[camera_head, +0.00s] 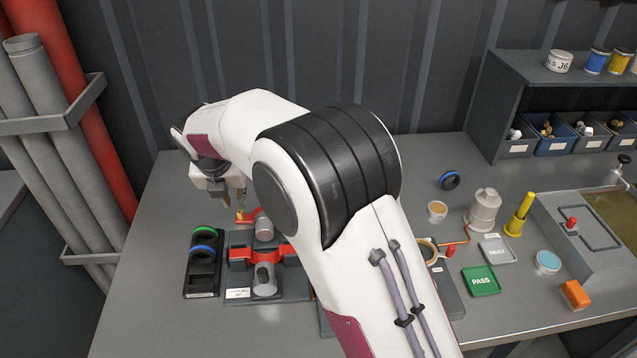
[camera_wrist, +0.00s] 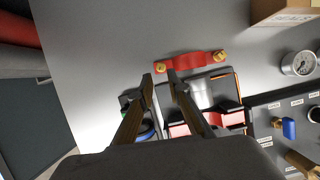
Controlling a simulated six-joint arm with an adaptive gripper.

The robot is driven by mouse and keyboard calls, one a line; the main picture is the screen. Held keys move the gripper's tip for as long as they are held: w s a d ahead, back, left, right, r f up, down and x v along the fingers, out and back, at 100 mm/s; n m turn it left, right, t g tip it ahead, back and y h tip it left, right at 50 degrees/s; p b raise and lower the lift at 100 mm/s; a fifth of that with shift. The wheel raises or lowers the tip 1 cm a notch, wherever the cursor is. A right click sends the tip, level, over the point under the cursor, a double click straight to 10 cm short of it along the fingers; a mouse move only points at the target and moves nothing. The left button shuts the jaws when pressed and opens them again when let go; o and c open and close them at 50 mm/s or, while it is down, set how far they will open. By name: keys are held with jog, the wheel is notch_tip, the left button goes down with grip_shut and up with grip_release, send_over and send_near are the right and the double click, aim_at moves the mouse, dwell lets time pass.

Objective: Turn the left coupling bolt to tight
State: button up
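In the head view my gripper (camera_head: 233,200) hangs just above the left bolt (camera_head: 240,216); my arm hides the right end of the strap.
A black rack (camera_head: 203,280) with a green and a blue ring stands left of the pump fixture (camera_head: 238,292). A cardboard box (camera_wrist: 285,10), a gauge (camera_wrist: 299,64) and a blue-handled valve (camera_wrist: 285,128) lie to the right in the wrist view. The bench behind the strap is clear.

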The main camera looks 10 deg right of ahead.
jog(key=s+d+r+m, duration=0.6)
jog(key=d+r+m, duration=0.1)
jog(key=d, duration=0.2)
jog(key=s+d+r+m, duration=0.7)
jog(key=d+m, duration=0.1)
jog(key=d, duration=0.1)
dwell(0.9)
jog(key=o, duration=0.3)
jog(key=m+g+y, duration=0.2)
jog(key=m+y, duration=0.2)
jog(key=m, duration=0.4)
send_near(240, 212)
jog(key=shift+w+f, duration=0.4)
jog(key=shift+x, duration=3.85)
